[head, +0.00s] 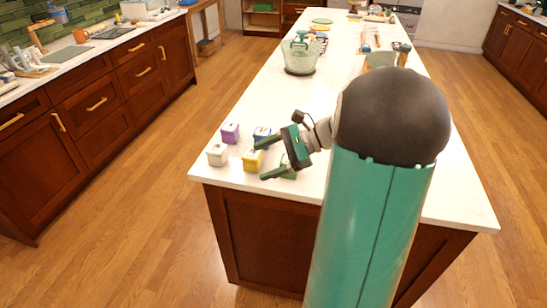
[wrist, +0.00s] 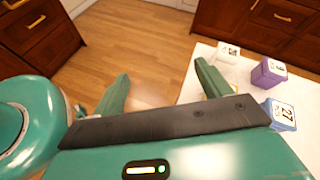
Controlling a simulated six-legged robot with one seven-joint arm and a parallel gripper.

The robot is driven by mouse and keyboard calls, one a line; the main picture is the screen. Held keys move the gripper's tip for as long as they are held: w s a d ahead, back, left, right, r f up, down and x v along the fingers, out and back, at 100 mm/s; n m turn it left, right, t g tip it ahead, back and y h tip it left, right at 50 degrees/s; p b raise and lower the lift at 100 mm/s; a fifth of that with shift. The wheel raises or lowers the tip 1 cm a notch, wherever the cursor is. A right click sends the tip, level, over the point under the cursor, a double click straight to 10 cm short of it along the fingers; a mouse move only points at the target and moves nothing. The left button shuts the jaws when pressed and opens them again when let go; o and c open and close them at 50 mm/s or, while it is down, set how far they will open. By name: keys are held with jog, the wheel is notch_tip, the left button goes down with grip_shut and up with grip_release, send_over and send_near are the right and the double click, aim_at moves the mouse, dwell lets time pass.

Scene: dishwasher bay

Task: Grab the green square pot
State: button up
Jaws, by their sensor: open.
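The green square pot (head: 289,171) sits near the front left of the white island top in the head view. It is mostly hidden behind my gripper, and I cannot make it out in the wrist view. My gripper (head: 260,162) is open, its two fingers pointing left over the group of pots, with nothing seen between them. It also shows in the wrist view (wrist: 160,82), the floor visible between its fingers. In the head view the lower finger passes in front of the green pot; I cannot tell whether they touch.
A yellow pot (head: 252,161), white pot (head: 217,155), purple pot (head: 231,133) and blue pot (head: 262,134) stand close by on the island (head: 330,98). A glass bowl (head: 300,60) is farther back. The island's left edge is near the pots.

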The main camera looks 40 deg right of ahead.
jog(key=s+d+f+m+t, duration=0.1)
jog(key=d+m+t, duration=0.3)
jog(key=d, duration=0.4)
jog(key=s+d+f+m+t, duration=0.2)
jog(key=d+m+t, duration=0.1)
jog(key=d, duration=0.5)
jog(key=f, duration=0.6)
jog(key=shift+w+a+f, duration=0.15)
jog(key=shift+w+f, duration=0.05)
jog(key=shift+w, duration=0.05)
jog(key=shift+a+f, duration=0.1)
jog(key=shift+f, duration=0.35)
jog(key=x, duration=0.7)
jog(key=shift+w+a, duration=0.1)
jog(key=shift+w, duration=0.1)
jog(key=c, duration=1.1)
jog(key=shift+c, duration=0.3)
jog(key=shift+r, duration=0.15)
